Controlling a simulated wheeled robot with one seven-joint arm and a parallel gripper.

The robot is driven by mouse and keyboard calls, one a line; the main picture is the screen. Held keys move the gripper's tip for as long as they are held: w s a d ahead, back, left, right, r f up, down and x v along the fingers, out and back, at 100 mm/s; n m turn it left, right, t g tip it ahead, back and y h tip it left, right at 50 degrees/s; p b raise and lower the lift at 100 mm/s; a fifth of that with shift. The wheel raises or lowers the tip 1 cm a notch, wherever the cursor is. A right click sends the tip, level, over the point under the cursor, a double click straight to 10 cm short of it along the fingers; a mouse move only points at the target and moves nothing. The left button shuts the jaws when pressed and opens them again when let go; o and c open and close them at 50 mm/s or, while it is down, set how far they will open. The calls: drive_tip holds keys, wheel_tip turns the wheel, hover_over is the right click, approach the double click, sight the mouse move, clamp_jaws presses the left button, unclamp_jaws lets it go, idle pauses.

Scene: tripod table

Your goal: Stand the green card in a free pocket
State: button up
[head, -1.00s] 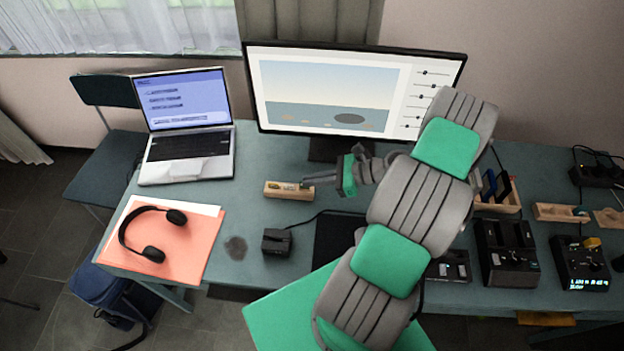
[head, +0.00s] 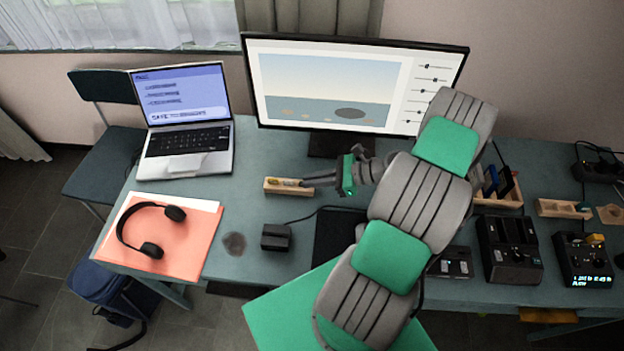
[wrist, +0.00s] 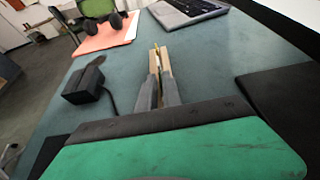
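I cannot make out the green card for certain in either view. A small wooden holder (head: 272,188) lies on the desk left of my gripper, with something small and yellowish in its slot. My gripper (head: 306,181) reaches left, low over the holder's right end. In the wrist view the holder (wrist: 166,62) lies straight ahead of my fingertips (wrist: 159,82). The fingers are close together, and whether they hold anything is unclear. A wooden rack (head: 499,203) at the right holds upright blue and dark cards. My arm covers the desk just left of the rack.
A black box with a cable (head: 276,237) stands in front of the holder. The monitor (head: 350,90) and laptop (head: 188,140) stand behind. Headphones (head: 150,248) lie on an orange folder at the left. Another wooden holder (head: 555,208) and dark devices (head: 508,250) stand at the right.

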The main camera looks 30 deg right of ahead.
drive_tip(key=o, duration=0.3)
drive_tip(key=shift+o, duration=0.2)
drive_tip(key=b+v, duration=0.1)
drive_tip(key=v, duration=0.6)
drive_tip(key=shift+s+d+r, duration=0.15)
drive_tip(key=shift+s+d, duration=0.05)
drive_tip(key=shift+d, duration=0.1)
drive_tip(key=w+a+r+n+g+h, duration=0.4)
drive_tip(key=a+r+n+g+h, duration=0.2)
drive_tip(key=a+r+n, duration=0.5)
drive_tip(key=s+a+r+n+t+h, duration=0.2)
drive_tip(key=s+a+r+n+h, duration=0.3)
drive_tip(key=s+n, duration=0.4)
wheel_tip(320, 180, up, 3)
drive_tip(key=a+n, duration=0.1)
drive_tip(key=n, duration=0.4)
drive_tip(key=shift+a, duration=0.25)
